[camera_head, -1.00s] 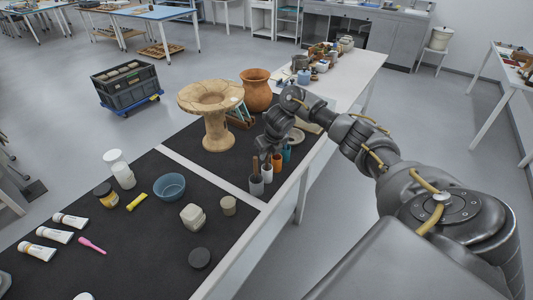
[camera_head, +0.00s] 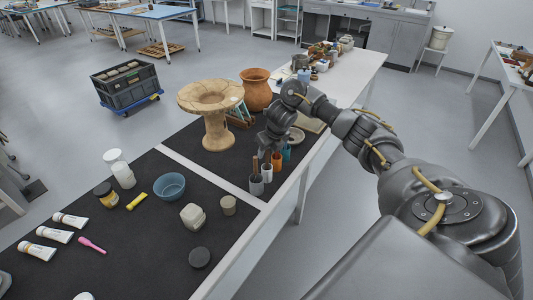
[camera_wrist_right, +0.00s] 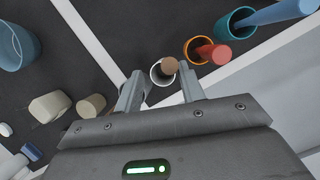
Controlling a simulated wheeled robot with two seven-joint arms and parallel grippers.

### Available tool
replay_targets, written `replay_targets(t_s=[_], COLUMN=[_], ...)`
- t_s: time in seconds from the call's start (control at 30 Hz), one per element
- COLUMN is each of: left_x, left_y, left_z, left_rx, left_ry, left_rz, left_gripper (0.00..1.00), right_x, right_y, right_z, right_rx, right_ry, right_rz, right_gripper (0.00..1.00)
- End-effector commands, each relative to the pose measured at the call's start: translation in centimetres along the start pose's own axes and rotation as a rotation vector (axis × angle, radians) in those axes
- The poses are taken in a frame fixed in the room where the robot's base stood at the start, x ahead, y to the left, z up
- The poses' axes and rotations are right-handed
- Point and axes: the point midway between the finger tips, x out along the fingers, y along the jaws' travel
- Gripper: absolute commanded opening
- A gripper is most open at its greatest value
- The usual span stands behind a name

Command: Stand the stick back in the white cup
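The white cup (camera_head: 267,173) stands upright near the right edge of the table's dark mat. It also shows in the right wrist view (camera_wrist_right: 154,77). A brown stick (camera_wrist_right: 169,66) rises from its opening there, set toward one side of the rim. My right gripper (camera_head: 266,147) is above the row of cups and points down. In the right wrist view its two fingers (camera_wrist_right: 160,92) are apart, with the white cup and stick seen past and between the tips. No contact with the stick shows. My left gripper is not in view.
A grey cup with a dark stick (camera_head: 256,187), an orange cup (camera_head: 277,163) and a teal cup (camera_head: 286,153) stand close beside the white cup. A beige goblet-shaped vessel (camera_head: 216,132) stands behind to the left. A small beige pot (camera_head: 228,206) is nearer.

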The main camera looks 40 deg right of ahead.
Motion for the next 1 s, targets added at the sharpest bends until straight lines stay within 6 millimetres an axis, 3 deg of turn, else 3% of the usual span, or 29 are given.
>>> replay_targets(t_s=[0.1, 0.4, 1.0], left_x=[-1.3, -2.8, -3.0], left_y=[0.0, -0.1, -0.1], left_z=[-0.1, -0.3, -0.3], left_rx=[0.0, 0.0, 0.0], left_ry=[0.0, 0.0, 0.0], left_rz=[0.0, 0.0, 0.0], left_gripper=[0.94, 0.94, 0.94], right_x=[-3.1, -7.8, -8.7], right_y=[-0.2, -0.1, -0.1], right_z=[0.4, 0.2, 0.0], right_rx=[-0.003, -0.001, 0.001], right_ry=[-0.006, -0.004, -0.001], right_rz=[-0.005, -0.002, -0.001], right_gripper=[0.39, 0.39, 0.39])
